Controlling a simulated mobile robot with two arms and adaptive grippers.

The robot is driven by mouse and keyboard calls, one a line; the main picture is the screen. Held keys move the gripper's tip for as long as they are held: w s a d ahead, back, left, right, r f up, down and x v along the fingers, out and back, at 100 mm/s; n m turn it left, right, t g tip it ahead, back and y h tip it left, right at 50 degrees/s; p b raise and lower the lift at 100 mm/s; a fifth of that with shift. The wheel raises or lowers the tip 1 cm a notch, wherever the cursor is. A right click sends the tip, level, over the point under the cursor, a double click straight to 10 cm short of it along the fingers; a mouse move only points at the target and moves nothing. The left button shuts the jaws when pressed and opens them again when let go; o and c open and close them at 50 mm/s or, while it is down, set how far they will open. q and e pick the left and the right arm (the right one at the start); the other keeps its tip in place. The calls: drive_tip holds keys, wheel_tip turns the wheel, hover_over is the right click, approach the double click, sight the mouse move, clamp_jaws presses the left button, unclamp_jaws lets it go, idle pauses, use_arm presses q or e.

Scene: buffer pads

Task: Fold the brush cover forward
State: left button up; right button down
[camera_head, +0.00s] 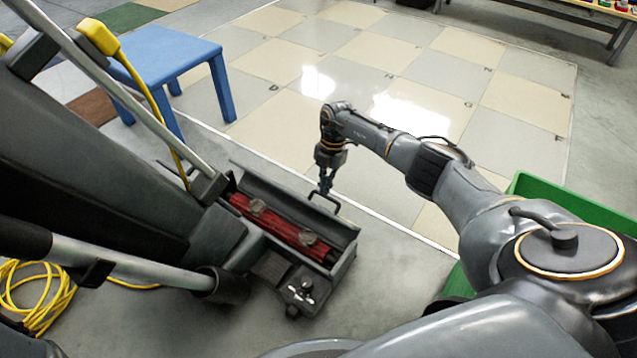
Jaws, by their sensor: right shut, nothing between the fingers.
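The brush cover (272,198) stands open along the far side of the floor machine's brush housing. A dark loop handle (333,203) sticks up from its far edge. The red brush (275,224) with two round clear pieces on it lies exposed in the housing. My right gripper (325,190) points down right at the handle, its fingers closed with nothing held. I cannot tell whether the fingertips touch the handle. My left gripper is not in view.
The grey machine body (95,190) and its tubes fill the left side. A blue stool (165,55) stands behind it, and a yellow cord (40,300) lies coiled at the lower left. A green bin (570,205) is at the right. The tiled floor (400,60) beyond is clear.

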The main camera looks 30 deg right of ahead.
drive_tip(key=d+f+b, duration=0.1)
drive_tip(key=w+d+f+b, duration=0.1)
drive_tip(key=f+b, duration=0.1)
drive_tip(key=d+f+b, duration=0.1)
drive_tip(key=b, duration=0.1)
drive_tip(key=shift+w+d+f, duration=0.25)
drive_tip(key=shift+d+f, duration=0.05)
drive_tip(key=shift+f, duration=0.1)
idle(0.5)
